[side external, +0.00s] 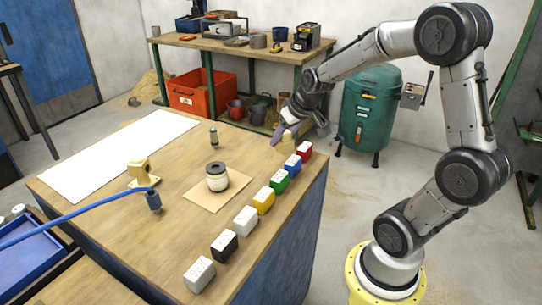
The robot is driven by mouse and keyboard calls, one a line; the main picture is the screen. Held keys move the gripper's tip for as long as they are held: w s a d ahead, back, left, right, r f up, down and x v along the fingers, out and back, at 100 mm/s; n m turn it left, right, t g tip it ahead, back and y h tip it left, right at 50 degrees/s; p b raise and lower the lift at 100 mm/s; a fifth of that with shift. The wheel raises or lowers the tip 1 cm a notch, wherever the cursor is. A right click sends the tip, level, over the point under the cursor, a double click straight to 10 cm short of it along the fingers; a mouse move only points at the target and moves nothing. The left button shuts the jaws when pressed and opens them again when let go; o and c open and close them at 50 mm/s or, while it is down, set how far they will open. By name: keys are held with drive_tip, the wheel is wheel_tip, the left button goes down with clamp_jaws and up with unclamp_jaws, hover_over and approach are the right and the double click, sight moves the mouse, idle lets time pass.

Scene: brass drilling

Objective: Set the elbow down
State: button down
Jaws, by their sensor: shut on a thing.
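My gripper (281,130) is above the back right part of the wooden workbench (110,219), behind the row of coloured blocks. It is shut on a small tan, brass-like piece, the elbow (277,136), which shows only as a small bit at the fingertips. Its full shape is hidden or too small to tell. The elbow looks near the bench top; I cannot tell whether it touches.
Blocks run along the right edge, from red (304,150) to white (199,273). A lidded jar (217,177) stands on a tan square.

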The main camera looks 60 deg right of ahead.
drive_tip(key=w+f, duration=0.1)
drive_tip(key=f, duration=0.1)
drive_tip(key=w+d+f, duration=0.1)
drive_tip(key=w+f, duration=0.1)
drive_tip(key=w+d+f, duration=0.1)
drive_tip(key=w, duration=0.1)
drive_tip(key=shift+d+f, duration=0.25)
drive_tip(key=shift+f, duration=0.15)
drive_tip(key=shift+w+d+f, duration=0.1)
drive_tip(key=shift+w+f, duration=0.1)
drive_tip(key=shift+f, duration=1.5)
drive_tip(key=shift+f, duration=0.15)
drive_tip(key=shift+c, duration=1.6)
unclamp_jaws()
drive_tip(key=shift+s+f, duration=0.1)
